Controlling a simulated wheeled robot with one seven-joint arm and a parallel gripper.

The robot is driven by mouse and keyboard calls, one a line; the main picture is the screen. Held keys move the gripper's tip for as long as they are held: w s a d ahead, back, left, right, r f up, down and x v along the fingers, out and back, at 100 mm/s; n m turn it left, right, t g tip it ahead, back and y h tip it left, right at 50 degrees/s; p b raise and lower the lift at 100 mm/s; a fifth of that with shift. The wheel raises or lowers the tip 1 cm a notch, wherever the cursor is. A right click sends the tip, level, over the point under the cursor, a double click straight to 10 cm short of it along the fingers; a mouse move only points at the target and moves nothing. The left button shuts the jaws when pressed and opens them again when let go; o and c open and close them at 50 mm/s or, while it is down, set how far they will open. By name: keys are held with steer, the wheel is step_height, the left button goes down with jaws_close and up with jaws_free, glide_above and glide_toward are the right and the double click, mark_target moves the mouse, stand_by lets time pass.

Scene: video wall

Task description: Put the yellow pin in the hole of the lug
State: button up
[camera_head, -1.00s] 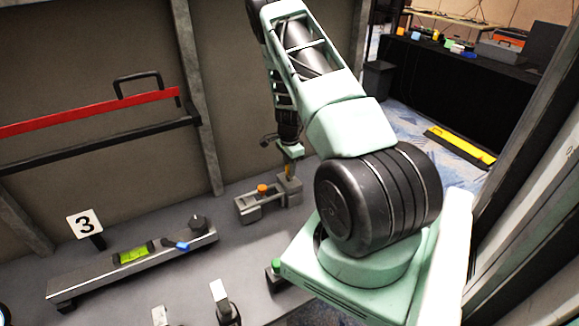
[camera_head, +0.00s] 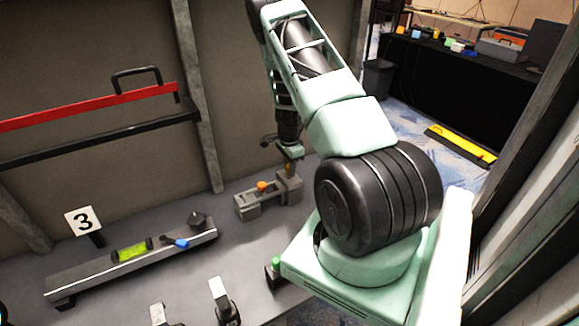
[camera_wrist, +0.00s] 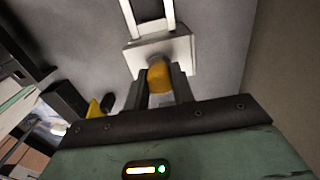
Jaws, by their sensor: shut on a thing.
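My gripper (camera_wrist: 159,90) is shut on the yellow pin (camera_wrist: 159,77), which shows between the two dark fingers in the wrist view. The pin (camera_head: 290,168) also shows small below the wrist in the head view. The lug (camera_wrist: 180,50) is a pale grey block right beyond the pin in the wrist view; in the head view the lug (camera_head: 291,188) stands at the right end of a grey fixture. The pin's end is over or at the lug. The hole is hidden, so I cannot tell whether the pin's end is inside it.
An orange knob (camera_head: 262,186) sits on the grey fixture (camera_head: 247,207) just left of the lug. A long rail (camera_head: 190,238) with a green level (camera_head: 132,250) and blue-handled part lies left. A wall with a red bar (camera_head: 90,108) stands behind. Grey bench surface is clear between them.

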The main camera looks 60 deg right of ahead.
steer(key=shift+f, duration=0.1)
steer(key=o, duration=1.6)
steer(key=shift+c, duration=0.2)
steer(key=shift+r+p, duration=2.3)
steer(key=shift+r, duration=1.25)
